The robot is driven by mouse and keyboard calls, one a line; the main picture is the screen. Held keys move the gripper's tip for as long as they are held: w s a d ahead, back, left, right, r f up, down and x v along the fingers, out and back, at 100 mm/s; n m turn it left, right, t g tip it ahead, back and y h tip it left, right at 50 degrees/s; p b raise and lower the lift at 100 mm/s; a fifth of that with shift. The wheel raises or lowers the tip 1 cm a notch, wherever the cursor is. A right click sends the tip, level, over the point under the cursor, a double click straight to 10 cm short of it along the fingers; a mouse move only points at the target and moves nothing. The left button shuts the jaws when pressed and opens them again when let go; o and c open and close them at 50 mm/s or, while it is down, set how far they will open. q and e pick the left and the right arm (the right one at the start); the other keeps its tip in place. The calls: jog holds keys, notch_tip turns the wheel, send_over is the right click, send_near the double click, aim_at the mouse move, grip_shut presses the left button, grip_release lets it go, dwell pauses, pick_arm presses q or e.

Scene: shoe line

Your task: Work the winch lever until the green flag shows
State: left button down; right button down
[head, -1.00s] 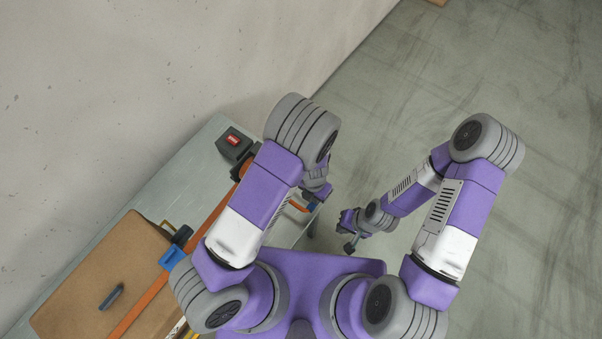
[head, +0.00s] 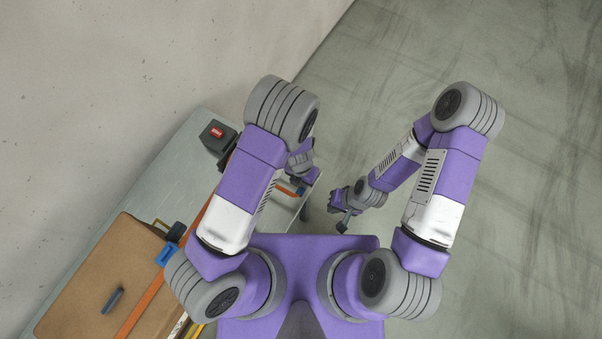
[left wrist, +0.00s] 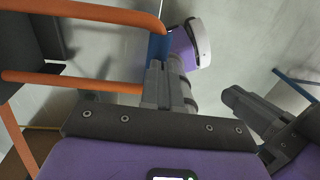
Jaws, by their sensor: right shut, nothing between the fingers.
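The orange winch lever (head: 287,190) with a blue crossbar shows beside my left gripper in the head view. In the left wrist view its two orange side bars come in from the left and the blue crossbar (left wrist: 156,47) joins them. My left gripper (left wrist: 157,75) is shut at the blue crossbar; its fingers hide part of it. A dark box (head: 218,137) on the bench, beyond my left arm, shows a red marking; no green shows on it. My right gripper (head: 340,222) is shut and empty, off the bench's right end. The winch body is mostly hidden by my left arm.
The grey bench (head: 180,160) runs along the wall. Open floor lies to the right.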

pick_arm(q)
notch_tip(320, 180, up, 4)
jog(key=shift+f+p, duration=0.1)
jog(key=shift+p, duration=1.05)
notch_tip(320, 180, up, 9)
jog(key=shift+w+a, duration=0.15)
jog(key=shift+a, duration=0.05)
dwell(0.5)
